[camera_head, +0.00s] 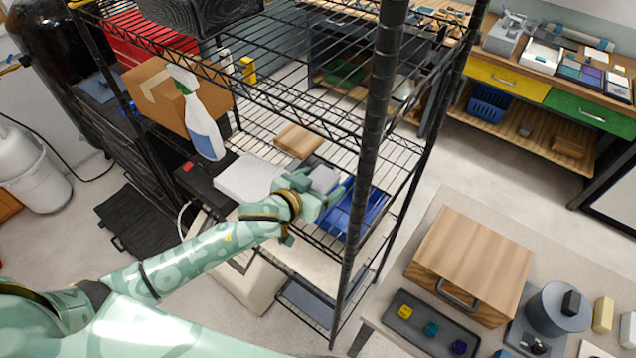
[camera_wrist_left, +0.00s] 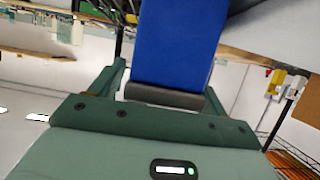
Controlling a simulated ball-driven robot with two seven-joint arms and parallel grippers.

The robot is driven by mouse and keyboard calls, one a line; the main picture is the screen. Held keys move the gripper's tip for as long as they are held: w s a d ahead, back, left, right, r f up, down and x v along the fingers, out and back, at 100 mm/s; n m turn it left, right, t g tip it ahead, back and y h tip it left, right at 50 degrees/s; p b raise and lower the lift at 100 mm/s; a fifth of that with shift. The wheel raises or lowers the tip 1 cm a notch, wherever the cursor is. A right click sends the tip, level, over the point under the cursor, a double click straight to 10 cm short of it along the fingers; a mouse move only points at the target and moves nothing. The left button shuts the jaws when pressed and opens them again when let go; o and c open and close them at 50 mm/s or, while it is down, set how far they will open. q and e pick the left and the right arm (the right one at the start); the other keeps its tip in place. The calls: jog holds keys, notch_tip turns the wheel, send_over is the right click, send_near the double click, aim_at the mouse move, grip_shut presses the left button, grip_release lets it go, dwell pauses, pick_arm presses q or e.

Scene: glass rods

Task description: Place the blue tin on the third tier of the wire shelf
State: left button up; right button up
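The black wire shelf (camera_head: 383,62) fills the middle of the head view, with several tiers. My left gripper (camera_head: 318,193) is at the shelf's middle height, close to the dark post nearest me. In the left wrist view the blue tin (camera_wrist_left: 180,40) sits between the fingers of my left gripper (camera_wrist_left: 165,92). Its grey end spans from finger to finger, so the gripper looks shut on it. In the head view the tin's grey end (camera_head: 324,179) shows at the fingers; its blue side is hard to separate from a blue bin behind. My right gripper is not in view.
A blue bin (camera_head: 367,208), white box (camera_head: 246,178) and wooden block (camera_head: 298,140) are on the shelf near my gripper. A spray bottle (camera_head: 203,130) and cardboard box (camera_head: 158,92) stand on the left. The near post (camera_head: 376,110) is an obstacle. A table (camera_head: 437,205) stands right.

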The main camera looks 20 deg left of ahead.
pick_arm(q)
jog(key=shift+r, duration=0.2)
jog(key=v, duration=1.2)
jog(key=shift+f, duration=0.1)
